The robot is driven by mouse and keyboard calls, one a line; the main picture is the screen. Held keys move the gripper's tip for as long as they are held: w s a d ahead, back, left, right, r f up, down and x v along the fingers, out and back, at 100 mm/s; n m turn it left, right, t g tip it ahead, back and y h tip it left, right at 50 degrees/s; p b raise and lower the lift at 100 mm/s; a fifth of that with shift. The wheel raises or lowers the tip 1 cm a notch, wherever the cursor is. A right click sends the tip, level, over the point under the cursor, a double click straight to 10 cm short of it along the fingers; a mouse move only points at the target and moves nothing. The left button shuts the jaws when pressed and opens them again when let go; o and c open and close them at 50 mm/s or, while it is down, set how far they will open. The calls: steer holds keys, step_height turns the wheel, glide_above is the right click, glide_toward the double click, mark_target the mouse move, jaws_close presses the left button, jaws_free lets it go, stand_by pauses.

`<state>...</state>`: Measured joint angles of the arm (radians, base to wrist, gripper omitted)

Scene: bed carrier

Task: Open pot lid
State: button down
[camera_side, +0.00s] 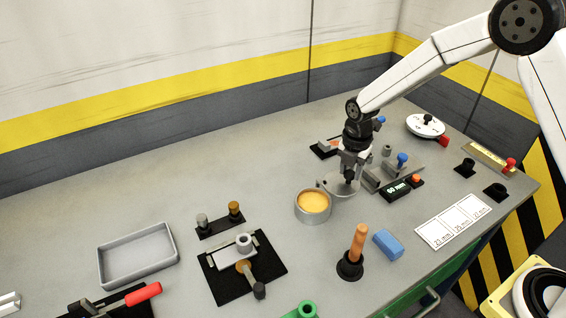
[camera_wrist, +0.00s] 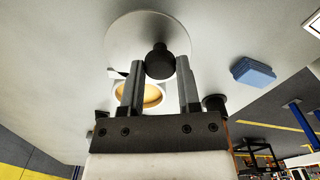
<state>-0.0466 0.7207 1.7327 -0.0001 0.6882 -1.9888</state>
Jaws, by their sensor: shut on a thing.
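The pot (camera_side: 313,215) is a round grey-rimmed vessel with orange-yellow contents, standing uncovered on the bench in the side view. It also shows behind my fingers in the wrist view (camera_wrist: 150,95). The lid (camera_side: 332,183) is a light grey disc, off to the right of and behind the pot's mouth. My gripper (camera_side: 349,177) points down at the lid's centre. In the wrist view its two fingers are closed around the lid's black knob (camera_wrist: 160,62), with the pale disc (camera_wrist: 125,40) beyond it. I cannot tell whether the lid touches the bench.
Close to my gripper are a grey fixture with a blue knob (camera_side: 402,159) and a small display box (camera_side: 397,190). A wooden-handled plunger-like tool (camera_side: 358,243) and a blue block (camera_side: 388,245) stand in front. A grey tray (camera_side: 137,255) lies left. Bench behind the pot is clear.

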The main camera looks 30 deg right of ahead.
mark_target(350, 173)
steer(key=shift+c, duration=1.5)
jaws_free()
steer(key=shift+r, duration=0.15)
steer(key=shift+r, duration=3.75)
